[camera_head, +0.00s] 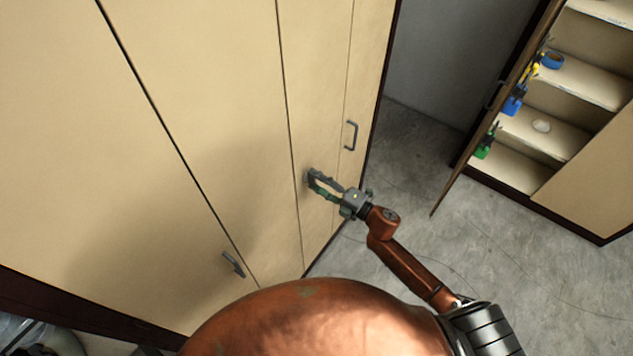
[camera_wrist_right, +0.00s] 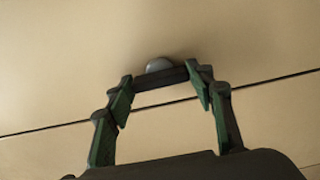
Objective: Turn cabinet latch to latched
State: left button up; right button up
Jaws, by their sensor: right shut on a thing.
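The cabinet latch (camera_wrist_right: 162,78) is a dark bar with a rounded grey hub on the beige cabinet door. In the right wrist view the bar lies across the picture, roughly parallel to the thin door seam and just above it. My right gripper (camera_wrist_right: 168,90) is shut on the latch, with one green-padded finger at each end of the bar. In the head view my right gripper (camera_head: 315,182) is against the door front, beside the seam, and mostly covers the latch. My left gripper is not in view.
Grey handles stand out from the cabinet doors at the right (camera_head: 350,135) and lower left (camera_head: 232,264).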

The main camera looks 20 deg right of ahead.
jog(key=o, duration=1.2)
jog(key=shift+c, duration=0.2)
jog(key=shift+s, duration=0.1)
jog(key=v, duration=1.2)
jog(key=shift+d, duration=0.1)
